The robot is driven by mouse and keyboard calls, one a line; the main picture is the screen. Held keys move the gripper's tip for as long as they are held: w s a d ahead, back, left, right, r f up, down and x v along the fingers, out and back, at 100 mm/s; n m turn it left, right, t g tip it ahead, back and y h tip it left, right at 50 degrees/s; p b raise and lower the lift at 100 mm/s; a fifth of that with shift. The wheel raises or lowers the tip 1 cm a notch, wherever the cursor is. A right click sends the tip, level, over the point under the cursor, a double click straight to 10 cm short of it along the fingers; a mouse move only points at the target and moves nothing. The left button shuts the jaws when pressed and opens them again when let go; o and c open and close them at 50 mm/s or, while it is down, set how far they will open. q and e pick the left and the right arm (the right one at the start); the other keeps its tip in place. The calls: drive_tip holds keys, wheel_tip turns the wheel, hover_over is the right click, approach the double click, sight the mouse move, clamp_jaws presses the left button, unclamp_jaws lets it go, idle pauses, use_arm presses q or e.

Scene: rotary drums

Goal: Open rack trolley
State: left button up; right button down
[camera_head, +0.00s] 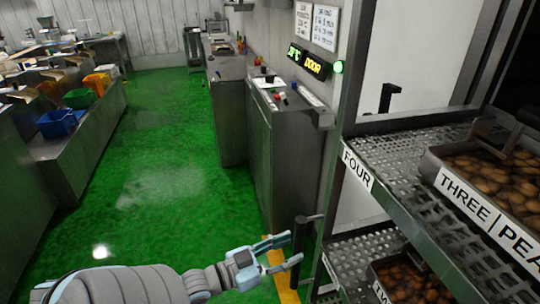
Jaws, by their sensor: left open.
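The rack trolley (366,128) stands at the right, a metal frame with perforated shelves. Its upper shelf edge carries a "FOUR" label (357,166). A tray (432,165) of brown, nut-like pieces labelled "THREE | PEA..." sits on that shelf. Another tray (377,287) with a label partly cut off is on the shelf below. A dark upright handle bar (299,240) stands beside the trolley's left post. My left gripper (291,249) is open, its fingertips close to this bar; I cannot tell whether they touch it. My right gripper is not in view.
A grey cabinet (290,155) with buttons stands against the wall beyond the trolley, below a lit display (307,63). A bench (90,135) with blue (60,122) and green bins runs along the left. The green floor (150,190) between is clear.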

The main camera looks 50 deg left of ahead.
use_arm(q)
drive_tip(key=v, duration=0.8)
drive_tip(key=shift+s, duration=0.2)
